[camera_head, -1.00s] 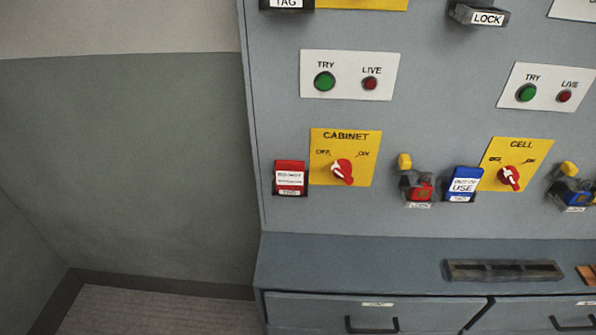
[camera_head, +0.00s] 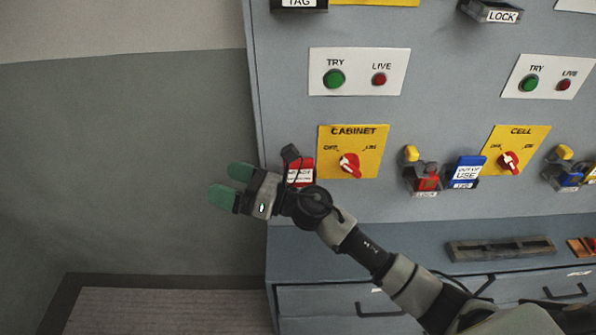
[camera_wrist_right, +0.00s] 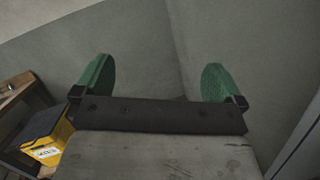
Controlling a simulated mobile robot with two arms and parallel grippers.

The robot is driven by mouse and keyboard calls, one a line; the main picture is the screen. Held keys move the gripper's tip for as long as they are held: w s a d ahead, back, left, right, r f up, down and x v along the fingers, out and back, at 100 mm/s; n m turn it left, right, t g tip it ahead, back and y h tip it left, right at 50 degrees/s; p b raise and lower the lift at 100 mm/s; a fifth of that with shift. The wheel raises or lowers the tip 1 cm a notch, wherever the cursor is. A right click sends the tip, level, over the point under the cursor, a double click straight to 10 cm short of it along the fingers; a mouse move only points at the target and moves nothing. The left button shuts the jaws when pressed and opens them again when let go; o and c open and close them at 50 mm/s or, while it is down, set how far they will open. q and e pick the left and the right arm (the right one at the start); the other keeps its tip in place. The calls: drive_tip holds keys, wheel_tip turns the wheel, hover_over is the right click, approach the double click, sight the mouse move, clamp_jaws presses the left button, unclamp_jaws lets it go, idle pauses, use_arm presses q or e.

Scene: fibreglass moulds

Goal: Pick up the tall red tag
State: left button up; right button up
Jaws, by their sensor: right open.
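The red tag (camera_head: 301,170) with a white label hangs on the grey panel, left of the yellow CABINET plate (camera_head: 351,152). My right wrist hides its lower part in the head view. My right gripper (camera_head: 228,184) has green fingertips and is open and empty. It is left of the tag and points left, away from it. In the right wrist view the open gripper (camera_wrist_right: 158,82) has nothing between its fingers, only grey wall beyond. My left gripper is not in view.
A blue tag (camera_head: 466,172) hangs farther right, beside a red padlock (camera_head: 428,183). A ledge with a dark slotted tray (camera_head: 500,249) runs below the panel. The right wrist view shows a yellow box (camera_wrist_right: 48,136) at left.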

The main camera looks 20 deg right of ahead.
drive_tip(key=s+a+r+n+g, duration=0.1)
drive_tip(key=a+n+g, duration=0.1)
drive_tip(key=n+g, duration=0.6)
drive_tip(key=n+t+h+p, duration=0.1)
drive_tip(key=n+h, duration=1.6)
drive_tip(key=h, duration=0.1)
approach(298, 164)
drive_tip(key=w+f, duration=0.1)
drive_tip(key=shift+h, duration=0.3)
drive_tip(key=p+x, duration=0.1)
drive_tip(key=x, duration=0.3)
drive_tip(key=shift+w+d+f, duration=0.2)
drive_tip(key=shift+w+f, duration=0.05)
drive_tip(key=shift+f, duration=0.05)
drive_tip(key=p+x, duration=0.1)
drive_tip(key=x, duration=0.1)
drive_tip(key=p+x, duration=0.1)
drive_tip(key=x, duration=0.2)
drive_tip(key=shift+s+a+f+p, duration=0.15)
drive_tip(key=shift+f+p, duration=0.1)
drive_tip(key=shift+p, duration=0.15)
drive_tip(key=shift+f, duration=0.2)
drive_tip(key=c, duration=0.9)
